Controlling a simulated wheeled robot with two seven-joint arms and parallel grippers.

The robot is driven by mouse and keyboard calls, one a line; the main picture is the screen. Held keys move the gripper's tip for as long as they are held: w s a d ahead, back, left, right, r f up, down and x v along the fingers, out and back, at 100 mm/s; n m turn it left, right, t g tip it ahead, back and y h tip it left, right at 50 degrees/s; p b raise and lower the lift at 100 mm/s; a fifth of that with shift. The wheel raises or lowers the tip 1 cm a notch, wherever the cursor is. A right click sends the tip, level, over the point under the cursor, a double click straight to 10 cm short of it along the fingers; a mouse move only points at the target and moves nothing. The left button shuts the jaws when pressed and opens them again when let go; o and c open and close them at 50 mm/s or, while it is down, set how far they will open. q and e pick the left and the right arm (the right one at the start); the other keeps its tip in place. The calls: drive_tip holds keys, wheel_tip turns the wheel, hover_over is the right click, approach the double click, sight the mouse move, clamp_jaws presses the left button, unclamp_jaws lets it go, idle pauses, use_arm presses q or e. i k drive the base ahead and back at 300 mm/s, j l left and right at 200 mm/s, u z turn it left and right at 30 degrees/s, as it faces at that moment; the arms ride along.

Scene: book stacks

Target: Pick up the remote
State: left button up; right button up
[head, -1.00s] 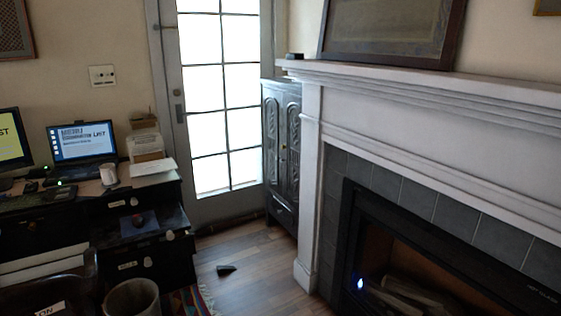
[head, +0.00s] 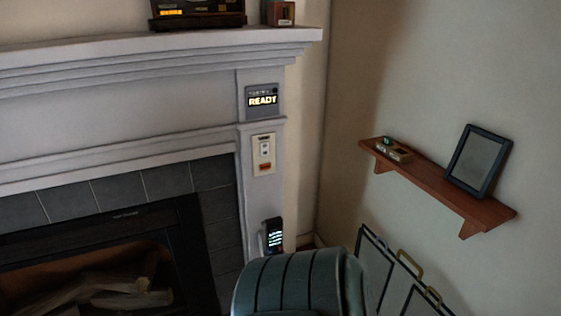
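I cannot pick out the remote for certain. A small dark device (head: 273,237) with a lit display sits low on the fireplace's right pillar, partly behind a rounded grey-green shape; it could be a remote or a wall-mounted control. A small object (head: 392,150) with a greenish top lies at the left end of the wooden wall shelf (head: 430,185); it is too small to identify. Neither of my grippers is in view.
A ribbed grey-green rounded thing (head: 290,285), perhaps a chair back, stands in front. A white mantel (head: 150,55) tops the fireplace. A READY panel (head: 262,101) and a switch plate (head: 264,153) are on the pillar. A picture frame (head: 478,160) stands on the shelf.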

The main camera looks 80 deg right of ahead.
sight(273, 235)
drive_tip(key=z, duration=2.5)
drive_tip(key=i+l, duration=0.45)
drive_tip(key=l, duration=0.25)
drive_tip(key=i+l+u, duration=0.1)
drive_tip(key=i, duration=0.4)
